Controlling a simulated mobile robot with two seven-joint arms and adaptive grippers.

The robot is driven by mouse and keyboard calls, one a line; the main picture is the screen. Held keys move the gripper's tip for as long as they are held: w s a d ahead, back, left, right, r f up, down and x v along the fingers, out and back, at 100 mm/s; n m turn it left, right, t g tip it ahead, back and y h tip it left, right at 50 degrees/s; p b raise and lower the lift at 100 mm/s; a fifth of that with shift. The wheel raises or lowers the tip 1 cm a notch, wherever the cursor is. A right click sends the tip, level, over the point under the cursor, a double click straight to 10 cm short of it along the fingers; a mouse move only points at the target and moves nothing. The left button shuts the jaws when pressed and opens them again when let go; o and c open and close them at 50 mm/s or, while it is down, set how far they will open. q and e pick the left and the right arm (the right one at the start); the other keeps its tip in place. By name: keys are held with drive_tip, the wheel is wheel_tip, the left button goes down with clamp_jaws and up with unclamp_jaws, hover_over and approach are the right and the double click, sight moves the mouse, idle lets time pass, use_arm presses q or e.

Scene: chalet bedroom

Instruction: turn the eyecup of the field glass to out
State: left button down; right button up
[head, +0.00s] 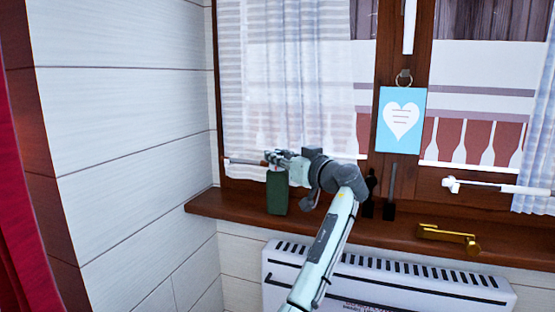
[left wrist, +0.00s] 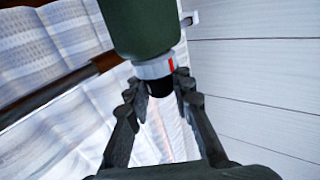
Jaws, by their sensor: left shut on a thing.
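The field glass (head: 277,194) is a dark green upright body standing on the brown window sill (head: 235,207). In the left wrist view its green body (left wrist: 142,25) fills the top, with a silver ring (left wrist: 153,68) bearing a red mark. Beyond the ring is the black eyecup (left wrist: 160,87). My left gripper (head: 275,157) is at the top end of the field glass. In the left wrist view the fingers of my left gripper (left wrist: 161,82) are shut on the eyecup, one on each side. In the head view the gripper hides the eyecup. My right gripper is not in view.
Dark upright objects (head: 390,194) stand on the sill right of my left arm. A blue heart card (head: 385,135) hangs on the window frame. A brass handle (head: 447,236) lies near the sill's front edge. A white slotted heater (head: 450,289) is below. Sheer curtains (head: 300,80) hang behind.

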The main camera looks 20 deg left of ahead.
use_arm(q)
drive_tip(key=c, duration=1.3)
unclamp_jaws()
drive_tip(key=v, duration=1.2)
